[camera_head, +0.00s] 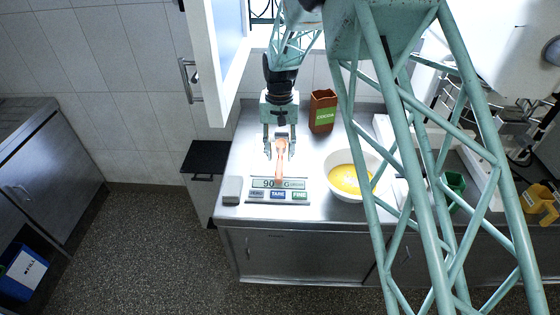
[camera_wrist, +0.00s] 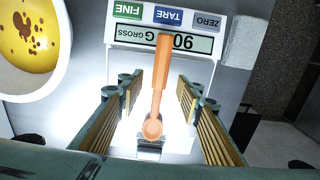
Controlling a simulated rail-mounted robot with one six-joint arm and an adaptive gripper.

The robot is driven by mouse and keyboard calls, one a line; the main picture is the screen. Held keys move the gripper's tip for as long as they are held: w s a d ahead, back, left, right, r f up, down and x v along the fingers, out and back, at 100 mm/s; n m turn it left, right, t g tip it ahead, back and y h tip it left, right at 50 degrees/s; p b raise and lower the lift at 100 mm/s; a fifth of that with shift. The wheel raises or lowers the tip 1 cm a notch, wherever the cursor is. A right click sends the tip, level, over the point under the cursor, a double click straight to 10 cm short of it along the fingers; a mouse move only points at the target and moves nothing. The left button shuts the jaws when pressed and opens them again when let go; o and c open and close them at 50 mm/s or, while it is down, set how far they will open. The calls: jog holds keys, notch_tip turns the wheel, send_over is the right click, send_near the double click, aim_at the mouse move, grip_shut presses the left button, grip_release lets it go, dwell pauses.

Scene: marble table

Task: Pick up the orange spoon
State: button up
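The orange spoon (camera_head: 281,160) lies on a kitchen scale (camera_head: 259,196), its handle reaching over the display. In the wrist view, the spoon (camera_wrist: 159,80) runs up the middle, with its round end nearest me and its handle end at the display of the scale (camera_wrist: 212,62). My gripper (camera_head: 280,150) is above the back of the scale, pointing down. In the wrist view, my gripper (camera_wrist: 152,100) is open, one finger on each side of the spoon, with gaps between the fingers and the spoon.
A white bowl of yellow contents (camera_head: 350,176) stands right of the scale. A brown cocoa box (camera_head: 322,110) is behind it. A small grey-white block (camera_head: 232,190) sits left of the scale, near the counter's edge. An open cabinet door (camera_head: 214,60) hangs at upper left.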

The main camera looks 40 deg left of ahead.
aim_at(280, 164)
jog(key=shift+f, duration=0.15)
jog(key=shift+f, duration=2.5)
jog(key=c, duration=0.9)
